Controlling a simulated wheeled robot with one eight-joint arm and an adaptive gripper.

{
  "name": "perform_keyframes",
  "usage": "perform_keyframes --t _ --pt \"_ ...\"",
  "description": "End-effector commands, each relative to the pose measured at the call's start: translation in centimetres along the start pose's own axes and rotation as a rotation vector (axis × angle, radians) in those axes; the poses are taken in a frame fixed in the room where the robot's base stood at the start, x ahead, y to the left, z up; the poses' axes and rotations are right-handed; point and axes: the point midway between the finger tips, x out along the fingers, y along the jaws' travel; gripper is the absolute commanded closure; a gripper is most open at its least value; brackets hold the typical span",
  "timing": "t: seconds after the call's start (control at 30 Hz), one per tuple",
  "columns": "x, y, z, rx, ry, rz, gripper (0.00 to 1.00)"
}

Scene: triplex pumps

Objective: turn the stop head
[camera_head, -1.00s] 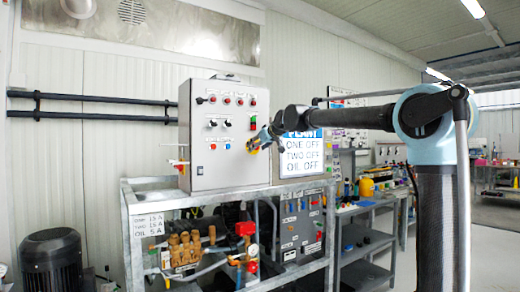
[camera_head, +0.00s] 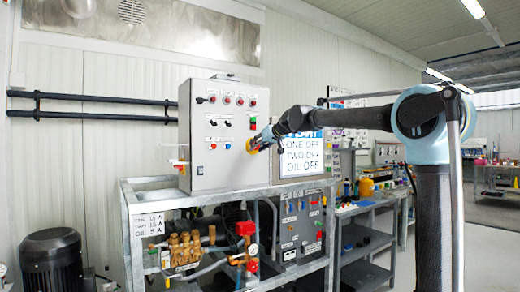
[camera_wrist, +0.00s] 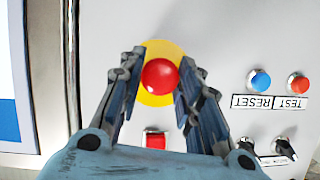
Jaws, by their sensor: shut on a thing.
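The stop head (camera_wrist: 160,76) is a red round knob on a yellow disc (camera_wrist: 160,100) on the front of the grey control box (camera_head: 213,160). In the head view, the yellow disc shows at the box's lower right, with my gripper (camera_head: 256,142) right at it. In the wrist view, the two fingers of my gripper (camera_wrist: 160,72) stand on either side of the red head, shut on it. The head's front face is in plain view between the fingertips.
Near the stop head are a red square button (camera_wrist: 155,140), a blue button (camera_wrist: 260,80), an orange button (camera_wrist: 299,83) and black switches (camera_wrist: 284,147). A sign board (camera_head: 302,160) stands right of the box, close to my arm. The box rests on a metal frame (camera_head: 150,196).

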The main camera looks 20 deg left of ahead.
Motion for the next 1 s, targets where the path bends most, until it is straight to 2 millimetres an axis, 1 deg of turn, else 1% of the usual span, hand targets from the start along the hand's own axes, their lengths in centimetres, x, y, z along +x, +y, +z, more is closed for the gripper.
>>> perform_keyframes --t 0.03,0.23,0.6,0.63,0.67,0.7,0.73,1.0 --pt "-0.02 0.32 -0.06 0.035 0.002 -0.010 0.92" --pt "-0.03 0.35 -0.06 0.136 0.003 -0.052 0.92" --pt "-0.03 0.35 -0.08 0.155 0.003 -0.061 0.92" --pt "-0.03 0.35 -0.09 0.155 0.003 -0.061 0.66" --pt "-0.03 0.36 -0.09 0.155 0.003 -0.060 0.59" --pt "-0.03 0.35 -0.09 0.155 0.003 -0.060 0.50" --pt "-0.03 0.34 -0.08 0.155 0.003 -0.061 0.47" --pt "-0.03 0.22 -0.05 0.154 0.002 -0.062 0.47"
